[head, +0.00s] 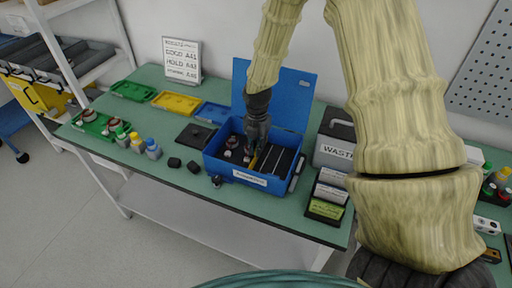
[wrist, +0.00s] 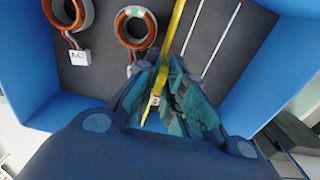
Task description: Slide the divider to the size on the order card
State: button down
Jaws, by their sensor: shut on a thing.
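A yellow divider (wrist: 176,30) stands in the blue box (head: 218,163), whose lid is open at the back. It also shows as a small yellow strip in the head view (head: 254,163). My gripper (wrist: 168,100) is shut on the divider and reaches down into the box; its fingers hide part of the strip. White lines (wrist: 220,30) mark the dark box floor right of the divider. Two copper-ringed stators (wrist: 136,28) lie left of it, one with a tag reading A42. A white card (head: 182,60) with printed lines stands at the back left; its text is mostly too small to read.
Green and yellow trays (head: 176,103), bottles (head: 137,143) and a dark flat pad (head: 196,135) lie left of the box. A grey waste bin (head: 335,148) and a card rack (head: 327,198) stand close on its right.

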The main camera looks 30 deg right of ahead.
jog(key=shift+w+r, duration=0.1)
jog(key=c, duration=1.5)
grip_release()
jog(key=shift+r, duration=6)
